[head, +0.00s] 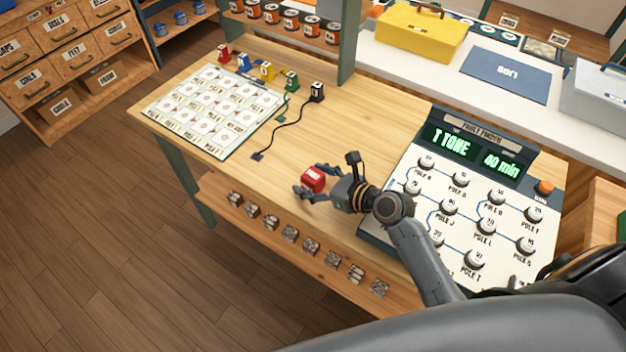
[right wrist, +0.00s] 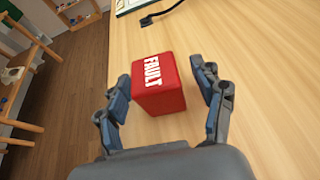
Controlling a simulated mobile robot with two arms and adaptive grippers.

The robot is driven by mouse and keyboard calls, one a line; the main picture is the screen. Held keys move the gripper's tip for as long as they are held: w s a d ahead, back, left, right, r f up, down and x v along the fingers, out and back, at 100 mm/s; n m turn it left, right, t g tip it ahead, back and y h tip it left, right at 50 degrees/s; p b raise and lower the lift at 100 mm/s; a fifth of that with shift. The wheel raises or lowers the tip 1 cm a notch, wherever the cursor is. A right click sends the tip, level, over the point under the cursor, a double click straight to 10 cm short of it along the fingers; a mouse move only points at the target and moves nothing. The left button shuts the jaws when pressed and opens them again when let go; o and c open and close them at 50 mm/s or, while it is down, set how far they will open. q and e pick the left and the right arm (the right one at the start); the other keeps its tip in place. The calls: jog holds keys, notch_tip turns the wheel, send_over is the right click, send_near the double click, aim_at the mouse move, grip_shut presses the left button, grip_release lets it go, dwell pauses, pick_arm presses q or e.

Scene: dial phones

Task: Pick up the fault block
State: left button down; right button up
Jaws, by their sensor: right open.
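The fault block is a red cube (head: 313,179) on the wooden table, near its front edge in the head view. In the right wrist view the red block (right wrist: 158,84) shows the white word FAULT on one face. My right gripper (head: 316,182) is open, with its fingers on either side of the block. In the right wrist view the block lies between the two fingers of the gripper (right wrist: 160,96), and gaps show beside it. My left gripper is not in view.
A fault finder panel (head: 461,209) with knobs and green displays stands right of the block. A card board (head: 213,110) and several coloured plugs (head: 267,70) lie at the table's far left. Small blocks (head: 290,234) line the lower front shelf. Bare wood surrounds the block.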

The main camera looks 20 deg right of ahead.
jog(key=c, duration=1.3)
